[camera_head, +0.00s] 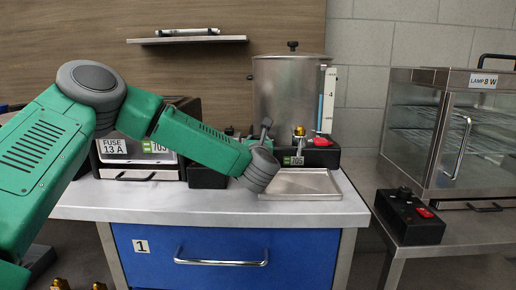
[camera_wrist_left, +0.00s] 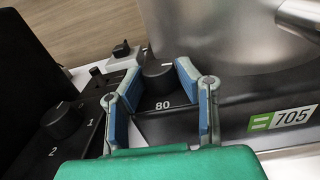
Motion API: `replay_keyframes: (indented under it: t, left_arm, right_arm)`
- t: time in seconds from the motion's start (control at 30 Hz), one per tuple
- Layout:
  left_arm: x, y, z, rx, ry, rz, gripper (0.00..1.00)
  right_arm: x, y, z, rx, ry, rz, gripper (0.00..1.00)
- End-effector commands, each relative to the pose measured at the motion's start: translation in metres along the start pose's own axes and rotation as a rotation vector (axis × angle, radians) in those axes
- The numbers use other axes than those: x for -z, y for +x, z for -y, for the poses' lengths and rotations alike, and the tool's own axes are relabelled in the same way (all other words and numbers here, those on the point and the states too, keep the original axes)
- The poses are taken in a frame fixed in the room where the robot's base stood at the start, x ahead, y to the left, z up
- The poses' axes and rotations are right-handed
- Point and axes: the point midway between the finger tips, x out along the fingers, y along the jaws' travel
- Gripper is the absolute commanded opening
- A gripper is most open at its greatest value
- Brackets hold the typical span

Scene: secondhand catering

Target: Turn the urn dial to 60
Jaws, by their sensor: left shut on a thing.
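The steel urn (camera_head: 288,95) stands on a black base labelled 705, at the back of the worktop. My left gripper (camera_head: 265,132) is at the left front of this base and hides the dial in the head view. In the left wrist view the black dial (camera_wrist_left: 158,76) sits between the blue-padded fingers of my left gripper (camera_wrist_left: 160,88), which is shut on it. The number 80 (camera_wrist_left: 163,106) shows on the base just in front of the dial. The dial's exact setting cannot be read. My right gripper is out of view.
A steel drip tray (camera_head: 300,184) lies before the urn, below its brass tap (camera_head: 299,132). A red switch (camera_head: 322,142) is on the base. Another black knob (camera_wrist_left: 62,120) marked 1 and 2 is nearby. A glass cabinet (camera_head: 450,130) stands right.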

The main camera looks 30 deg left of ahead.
Motion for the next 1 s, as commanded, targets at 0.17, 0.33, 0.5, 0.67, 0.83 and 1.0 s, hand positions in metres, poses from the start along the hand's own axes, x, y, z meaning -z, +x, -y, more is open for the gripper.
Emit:
replay_keyframes:
  t: [0.17, 0.33, 0.5, 0.67, 0.83, 1.0]
  left_arm:
    - [0.005, 0.001, 0.003, -0.132, 0.001, -0.005, 0.0]
    - [0.002, 0.0, 0.003, -0.172, 0.003, -0.011, 0.0]
    - [0.001, 0.0, 0.003, -0.17, 0.003, -0.012, 0.0]
    - [0.001, 0.0, 0.003, -0.17, 0.003, -0.011, 0.49]
    - [0.001, 0.0, 0.003, -0.168, 0.002, -0.01, 0.49]
    - [0.0, -0.001, 0.003, -0.161, 0.002, -0.009, 0.49]
  right_arm:
    - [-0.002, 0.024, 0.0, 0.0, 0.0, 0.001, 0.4]
    - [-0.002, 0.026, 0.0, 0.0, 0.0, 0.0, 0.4]
    - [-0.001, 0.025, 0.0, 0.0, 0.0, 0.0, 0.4]
    - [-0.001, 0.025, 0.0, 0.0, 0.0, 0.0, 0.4]
    - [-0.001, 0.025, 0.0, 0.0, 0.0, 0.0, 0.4]
    - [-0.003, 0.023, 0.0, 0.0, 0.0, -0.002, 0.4]
